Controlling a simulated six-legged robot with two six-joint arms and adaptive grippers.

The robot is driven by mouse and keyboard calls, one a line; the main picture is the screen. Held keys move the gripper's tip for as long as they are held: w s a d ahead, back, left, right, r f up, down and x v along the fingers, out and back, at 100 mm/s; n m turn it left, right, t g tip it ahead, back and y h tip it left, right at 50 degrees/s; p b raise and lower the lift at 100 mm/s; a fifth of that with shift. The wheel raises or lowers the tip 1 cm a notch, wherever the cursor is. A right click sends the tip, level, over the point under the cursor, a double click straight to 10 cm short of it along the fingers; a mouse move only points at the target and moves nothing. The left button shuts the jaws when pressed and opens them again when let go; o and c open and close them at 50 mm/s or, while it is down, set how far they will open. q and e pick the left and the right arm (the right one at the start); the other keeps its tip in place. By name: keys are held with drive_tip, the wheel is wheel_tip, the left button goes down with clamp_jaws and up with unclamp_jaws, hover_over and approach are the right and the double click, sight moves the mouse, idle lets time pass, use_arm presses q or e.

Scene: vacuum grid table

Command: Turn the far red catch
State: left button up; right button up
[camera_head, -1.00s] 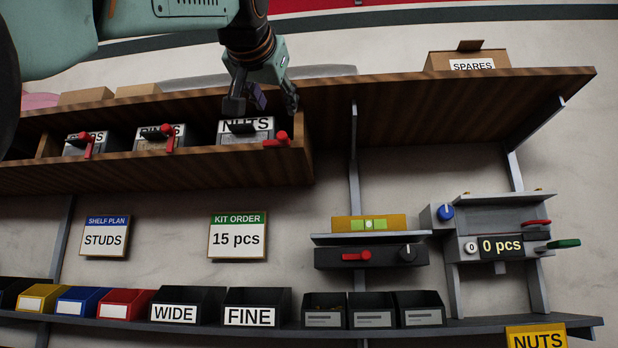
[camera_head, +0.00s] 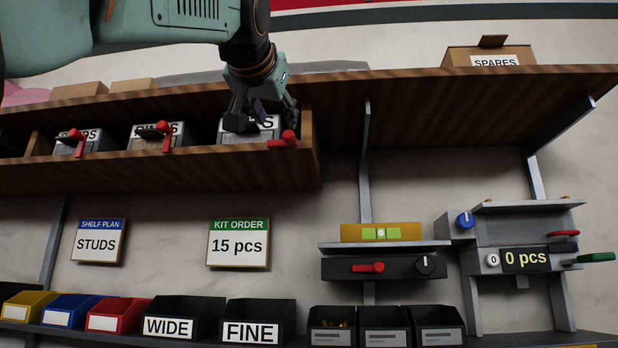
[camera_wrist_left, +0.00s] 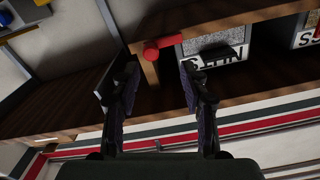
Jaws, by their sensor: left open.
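Three grey boxes with red catches stand in the upper wooden shelf. The rightmost box, labelled NUTS (camera_head: 262,134), has a red catch (camera_head: 284,139) at its lower right, pointing sideways. The middle box's catch (camera_head: 166,139) and the left box's catch (camera_head: 78,143) hang roughly downward. My left gripper (camera_head: 264,112) is open, in front of the NUTS box, its fingers covering part of the label. In the left wrist view the NUTS catch (camera_wrist_left: 158,48) shows ahead, between the lines of the open fingers (camera_wrist_left: 161,88), with nothing held. My right gripper is not in view.
The wooden shelf's end wall (camera_head: 311,140) stands right beside the NUTS catch. Below right are a black unit with a red handle (camera_head: 368,267) and a counter reading "0 pcs" (camera_head: 525,260). Several open bins line the lower shelf.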

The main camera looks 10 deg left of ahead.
sight(288, 134)
use_arm(q)
drive_tip(key=w, duration=0.2)
drive_tip(key=w+d+p, duration=0.1)
drive_tip(key=w, duration=0.1)
drive_tip(key=w+d, duration=0.1)
drive_tip(key=w, duration=0.1)
drive_tip(key=shift+f+p, duration=0.25)
drive_tip(key=shift+p, duration=0.15)
drive_tip(key=shift+a, duration=0.35)
drive_tip(key=shift+s+a+r, duration=0.1)
drive_tip(key=shift+s+a, duration=0.15)
drive_tip(key=shift+a, duration=0.25)
drive_tip(key=shift+w+d, duration=0.1)
drive_tip(key=shift+d, duration=0.4)
drive_tip(key=shift+c, duration=0.3)
drive_tip(key=shift+w+d, duration=0.3)
drive_tip(key=c, duration=0.3)
drive_tip(key=shift+s+a, duration=0.1)
drive_tip(key=shift+a, duration=0.35)
drive_tip(key=c, duration=0.3)
drive_tip(key=shift+d, duration=0.1)
clamp_jaws()
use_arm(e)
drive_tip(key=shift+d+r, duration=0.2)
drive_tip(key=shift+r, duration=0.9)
